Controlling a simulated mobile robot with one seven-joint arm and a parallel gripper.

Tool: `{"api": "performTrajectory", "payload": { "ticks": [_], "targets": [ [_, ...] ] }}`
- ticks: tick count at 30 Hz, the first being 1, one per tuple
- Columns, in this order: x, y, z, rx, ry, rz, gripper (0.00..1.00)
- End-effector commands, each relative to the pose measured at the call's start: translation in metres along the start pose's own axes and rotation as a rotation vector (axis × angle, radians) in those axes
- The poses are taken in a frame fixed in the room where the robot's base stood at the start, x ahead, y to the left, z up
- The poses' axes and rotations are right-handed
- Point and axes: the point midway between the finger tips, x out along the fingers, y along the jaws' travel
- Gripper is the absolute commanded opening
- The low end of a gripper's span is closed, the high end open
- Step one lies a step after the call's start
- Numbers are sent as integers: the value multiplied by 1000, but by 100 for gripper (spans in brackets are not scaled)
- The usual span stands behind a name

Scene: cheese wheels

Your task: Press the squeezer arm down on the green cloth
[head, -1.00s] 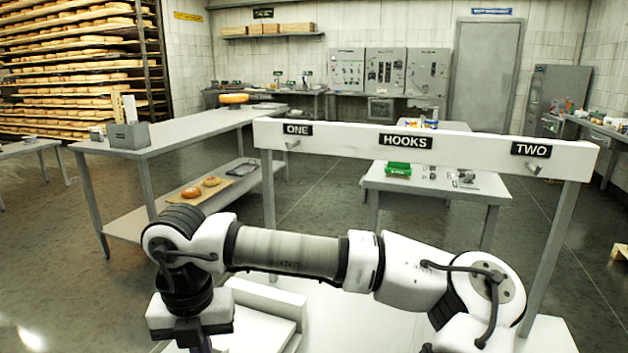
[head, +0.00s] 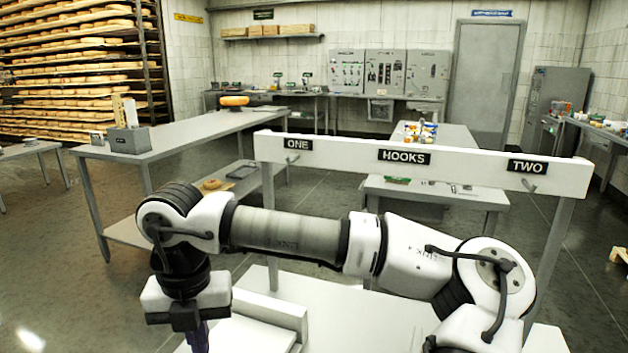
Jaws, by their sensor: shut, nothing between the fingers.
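My gripper (head: 193,330) hangs at the bottom left, at the end of my arm, and is shut. Its lower end is cut off by the picture edge; a purple part shows there. A small green thing (head: 398,181), perhaps the green cloth, lies on a grey table behind the white beam. It is partly hidden by the beam and too small to tell its shape. I cannot make out a squeezer arm; small grey items lie right of the green thing. My gripper is well apart from that table, nearer to me and to the left.
A white beam (head: 345,159) marked ONE, HOOKS, TWO crosses between my arm and the grey table (head: 460,196). A long bench (head: 180,139) with a grey box (head: 129,140) stands left. A white surface (head: 345,322) lies under my arm. Floor (head: 55,255) is open at left.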

Motion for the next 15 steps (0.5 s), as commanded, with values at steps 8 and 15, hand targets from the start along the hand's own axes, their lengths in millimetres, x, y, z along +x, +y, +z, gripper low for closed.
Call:
{"api": "performTrajectory", "payload": {
  "ticks": [8, 15],
  "targets": [
    [-3, 0, 0, 0, 0, 0, 0],
    [-12, 0, 0, 1, -1, 0, 0]
  ]
}}
